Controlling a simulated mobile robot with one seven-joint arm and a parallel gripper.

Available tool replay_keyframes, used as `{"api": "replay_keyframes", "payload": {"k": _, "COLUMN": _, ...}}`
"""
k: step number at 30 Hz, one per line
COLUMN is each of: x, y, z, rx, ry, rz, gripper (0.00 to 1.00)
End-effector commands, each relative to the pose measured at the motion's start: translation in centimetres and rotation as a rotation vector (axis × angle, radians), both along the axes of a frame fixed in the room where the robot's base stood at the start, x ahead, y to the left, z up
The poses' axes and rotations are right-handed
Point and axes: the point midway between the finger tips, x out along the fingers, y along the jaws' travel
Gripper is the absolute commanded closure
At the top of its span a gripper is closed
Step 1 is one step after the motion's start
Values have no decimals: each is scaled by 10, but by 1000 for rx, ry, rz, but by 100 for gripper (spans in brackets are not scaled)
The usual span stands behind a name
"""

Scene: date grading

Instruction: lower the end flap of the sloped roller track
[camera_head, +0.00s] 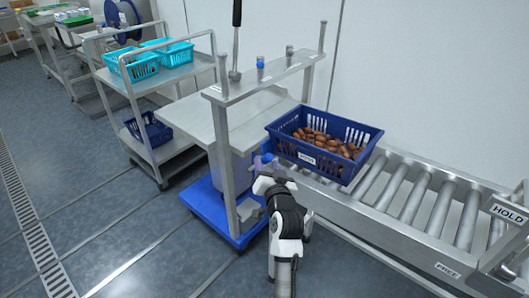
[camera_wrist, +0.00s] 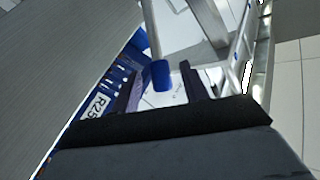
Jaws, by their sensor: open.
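The sloped roller track (camera_head: 440,217) runs from the centre to the right edge in the head view, with bare metal rollers. A blue crate (camera_head: 357,173) of brown dates sits at its left end; its label also shows in the wrist view. My gripper (camera_head: 264,172) is beside the crate's near-left side. In the wrist view, my gripper (camera_wrist: 159,72) is open, and a metal rod with a blue grip (camera_wrist: 162,76) appears between its fingers. I cannot tell whether they touch. I cannot clearly make out the end flap or its position; my gripper and the crate block part of that end.
A HOLD sign (camera_head: 509,212) and a FREE label (camera_head: 447,270) are at the track's right end. A metal stand (camera_head: 225,160) on a blue base (camera_head: 205,197) is left of my gripper. A cart (camera_head: 180,73) with turquoise baskets (camera_head: 140,67) stands further left. The left floor is clear.

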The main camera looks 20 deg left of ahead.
Motion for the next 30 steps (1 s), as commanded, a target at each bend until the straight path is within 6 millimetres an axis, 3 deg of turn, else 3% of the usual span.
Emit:
{"api": "replay_keyframes", "payload": {"k": 3, "x": 19, "y": 13, "z": 2, "rx": 0, "ry": 0, "rz": 1, "gripper": 55}}
{"api": "replay_keyframes", "payload": {"k": 9, "x": 38, "y": 24, "z": 1, "rx": 0, "ry": -2, "rz": 0, "gripper": 55}}
{"api": "replay_keyframes", "payload": {"k": 20, "x": 42, "y": 27, "z": 0, "rx": 0, "ry": -1, "rz": 0, "gripper": 55}}
{"api": "replay_keyframes", "payload": {"k": 30, "x": 42, "y": 27, "z": 0, "rx": 0, "ry": -1, "rz": 0, "gripper": 97}}
